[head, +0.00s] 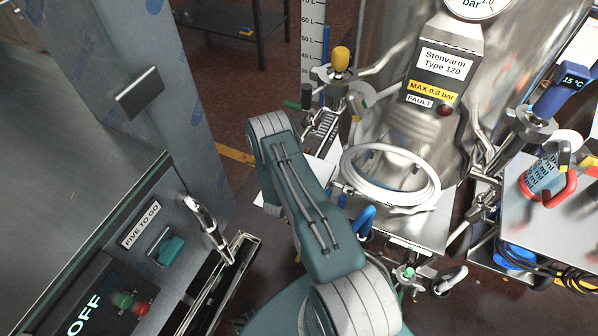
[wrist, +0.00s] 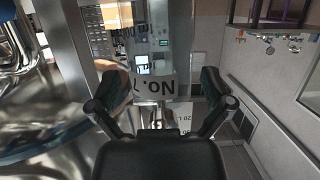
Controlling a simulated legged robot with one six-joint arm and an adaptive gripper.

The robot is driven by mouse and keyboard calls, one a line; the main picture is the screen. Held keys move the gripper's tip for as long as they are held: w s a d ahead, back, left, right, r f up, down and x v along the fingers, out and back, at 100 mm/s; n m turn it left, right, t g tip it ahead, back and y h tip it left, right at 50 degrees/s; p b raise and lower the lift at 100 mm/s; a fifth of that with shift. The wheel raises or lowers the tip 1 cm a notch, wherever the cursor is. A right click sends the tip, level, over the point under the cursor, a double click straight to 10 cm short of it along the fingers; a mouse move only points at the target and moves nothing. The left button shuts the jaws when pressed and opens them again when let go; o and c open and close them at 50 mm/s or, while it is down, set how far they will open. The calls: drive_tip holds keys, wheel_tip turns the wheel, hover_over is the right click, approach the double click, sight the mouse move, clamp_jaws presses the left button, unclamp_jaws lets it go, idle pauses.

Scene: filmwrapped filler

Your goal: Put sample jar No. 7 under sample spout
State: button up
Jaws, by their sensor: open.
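My gripper (wrist: 160,82) is open in the wrist view, with one dark finger on each side. A clear jar with a white label reading "No. 7" (wrist: 153,86), upside down in the picture, shows between the fingers. A gap shows between the label and each finger; I cannot tell how deep the jar sits between them. In the head view my arm hides the gripper, and I cannot make out the labelled jar there. I cannot tell for certain which metal pipe is the sample spout.
In the head view, a steel tank with a sign box (head: 441,64) and a coiled white hose (head: 390,205) stands right of my arm. A control panel (head: 140,255) is at the lower left. A side table (head: 520,215) at the right holds a marked vessel (head: 541,176).

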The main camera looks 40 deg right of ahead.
drive_tip(key=v, duration=1.1)
drive_tip(key=shift+s+a+r, duration=0.15)
drive_tip(key=shift+s+a, duration=0.05)
drive_tip(key=shift+a, duration=0.1)
drive_tip(key=shift+s, duration=0.1)
